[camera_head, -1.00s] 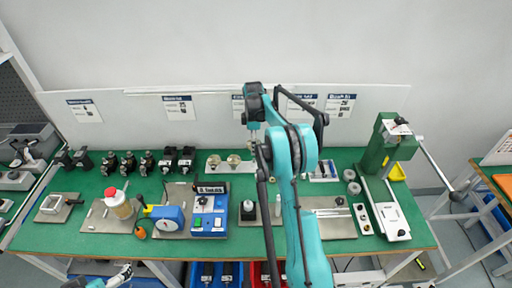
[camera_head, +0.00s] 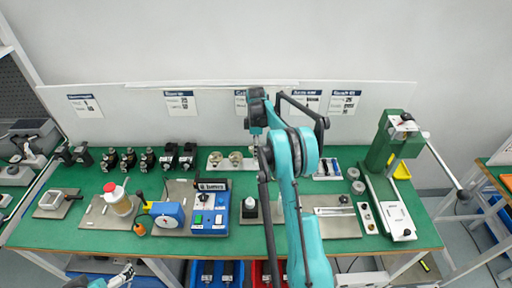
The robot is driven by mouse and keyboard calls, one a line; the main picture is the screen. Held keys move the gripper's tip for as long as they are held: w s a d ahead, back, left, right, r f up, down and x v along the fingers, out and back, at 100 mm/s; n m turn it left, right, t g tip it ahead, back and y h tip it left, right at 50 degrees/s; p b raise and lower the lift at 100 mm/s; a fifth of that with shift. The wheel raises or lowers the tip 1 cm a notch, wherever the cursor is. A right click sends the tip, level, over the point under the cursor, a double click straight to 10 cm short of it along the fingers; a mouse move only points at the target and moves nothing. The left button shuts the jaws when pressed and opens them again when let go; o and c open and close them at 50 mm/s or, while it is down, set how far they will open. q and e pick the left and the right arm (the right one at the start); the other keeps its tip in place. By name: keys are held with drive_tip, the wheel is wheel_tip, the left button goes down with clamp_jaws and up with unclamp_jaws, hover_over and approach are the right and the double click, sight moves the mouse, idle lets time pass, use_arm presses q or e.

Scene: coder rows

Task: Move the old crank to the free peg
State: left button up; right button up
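My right arm rises from the bottom over the middle of the green bench. Its gripper (camera_head: 257,132) points down near the bench's back edge, partly hidden by dark arm links, and its fingers are too small to read. Behind it is a pale plate (camera_head: 214,161) with two round metal parts; its right end is covered by my arm. I cannot make out which small part is the old crank, nor a free peg.
The green bench (camera_head: 160,253) carries a white bottle (camera_head: 118,203) with a red cap, a blue device (camera_head: 167,214), a blue panel box (camera_head: 208,214) and several black machines at the back. A green press (camera_head: 382,150) with a long lever stands right. Signs hang behind.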

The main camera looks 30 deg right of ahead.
sight(256, 161)
idle(0.4)
drive_tip(key=shift+f+b, duration=0.65)
drive_tip(key=shift+f, duration=0.35)
drive_tip(key=shift+f+b, duration=0.8)
drive_tip(key=shift+f, duration=0.55)
drive_tip(key=shift+f, duration=0.3)
drive_tip(key=o, duration=1.3)
wheel_tip(256, 161, up, 12)
